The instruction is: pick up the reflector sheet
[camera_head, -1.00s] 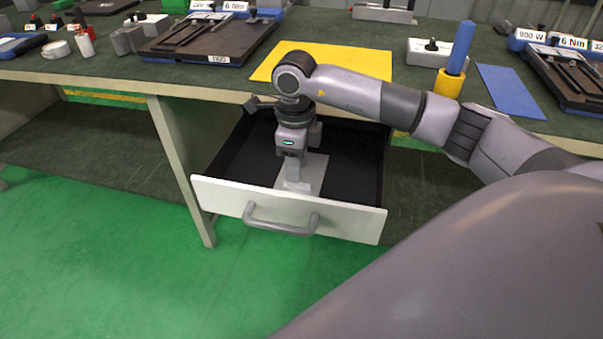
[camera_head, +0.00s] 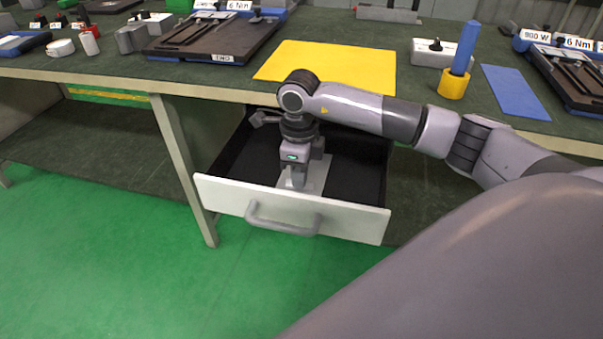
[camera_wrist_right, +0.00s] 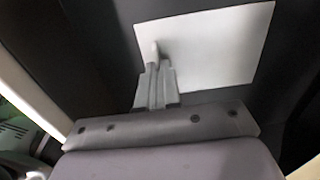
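The reflector sheet appears to be the flat pale sheet (camera_head: 317,174) lying in the open drawer (camera_head: 250,195). It also shows in the right wrist view as a white rectangle (camera_wrist_right: 215,50) on the dark drawer floor. My right gripper (camera_head: 296,186) points down into the drawer over the sheet's left part and front. In the right wrist view its fingers (camera_wrist_right: 156,62) overlap the sheet's lower left part. The fingers line up in the view, so their gap and any contact with the sheet are hidden. My left gripper is not in view.
The drawer's white front with its grey handle (camera_head: 283,224) stands pulled out below the workbench. A yellow sheet (camera_head: 345,62), a blue sheet (camera_head: 514,92) and a blue rod in a yellow base (camera_head: 454,85) are on the bench top. The green floor is clear.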

